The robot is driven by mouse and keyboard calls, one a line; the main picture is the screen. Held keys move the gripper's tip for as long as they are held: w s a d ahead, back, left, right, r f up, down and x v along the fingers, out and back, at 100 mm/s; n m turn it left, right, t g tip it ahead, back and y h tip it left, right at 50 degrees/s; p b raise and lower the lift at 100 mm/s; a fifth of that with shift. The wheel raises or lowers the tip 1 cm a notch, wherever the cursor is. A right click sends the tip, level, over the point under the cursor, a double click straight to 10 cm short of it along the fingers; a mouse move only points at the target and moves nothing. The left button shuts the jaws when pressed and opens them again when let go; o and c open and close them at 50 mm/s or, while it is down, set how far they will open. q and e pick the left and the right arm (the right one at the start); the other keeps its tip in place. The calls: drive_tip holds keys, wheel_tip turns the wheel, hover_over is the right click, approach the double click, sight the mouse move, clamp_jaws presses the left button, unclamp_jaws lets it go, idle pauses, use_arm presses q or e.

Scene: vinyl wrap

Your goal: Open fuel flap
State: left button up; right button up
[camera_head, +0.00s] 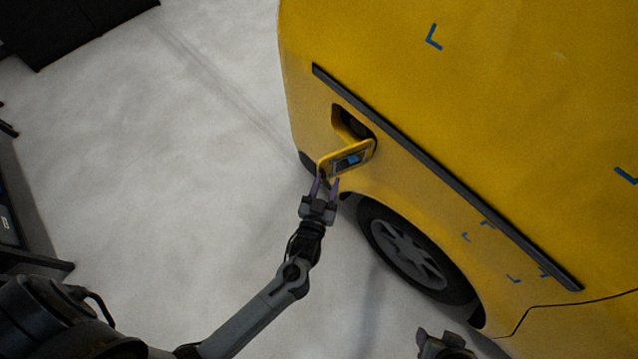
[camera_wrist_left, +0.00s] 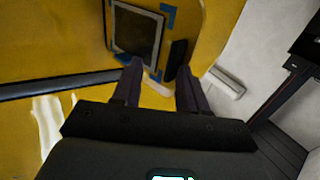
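The yellow fuel flap (camera_head: 368,151) on the van's side stands swung out from its dark recess (camera_head: 352,124). Its inner face shows, with a dark panel and blue marks. My left gripper (camera_head: 326,186) is at the flap's outer, lower edge, its two purplish fingers apart. In the left wrist view the gripper (camera_wrist_left: 160,82) also has its fingers spread, with nothing clearly held between them. A yellow panel with a dark square and blue corner marks, apparently the flap (camera_wrist_left: 186,22), lies just beyond them. Contact cannot be told. Part of my right gripper (camera_head: 442,346) shows at the bottom edge.
The yellow van body (camera_head: 480,120) fills the right side, with a dark rail (camera_head: 450,180) along it and a wheel (camera_head: 415,250) below the flap. Grey floor (camera_head: 170,150) to the left is clear. Dark furniture (camera_head: 70,25) stands at the upper left.

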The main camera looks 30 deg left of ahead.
use_arm(q)
drive_tip(key=shift+o, duration=0.6)
drive_tip(key=shift+w+d, duration=0.25)
drive_tip(key=shift+d, duration=0.3)
use_arm(e)
drive_tip(key=shift+w+d, duration=0.2)
drive_tip(key=shift+d, duration=0.05)
use_arm(q)
drive_tip(key=shift+a, duration=0.1)
drive_tip(key=shift+s, duration=0.15)
drive_tip(key=v, duration=1)
drive_tip(key=shift+s+a, duration=0.3)
drive_tip(key=shift+s, duration=0.1)
use_arm(e)
drive_tip(key=shift+w+d+r, duration=0.1)
drive_tip(key=shift+w+r, duration=0.1)
drive_tip(key=shift+r, duration=0.1)
drive_tip(key=shift+d, duration=0.1)
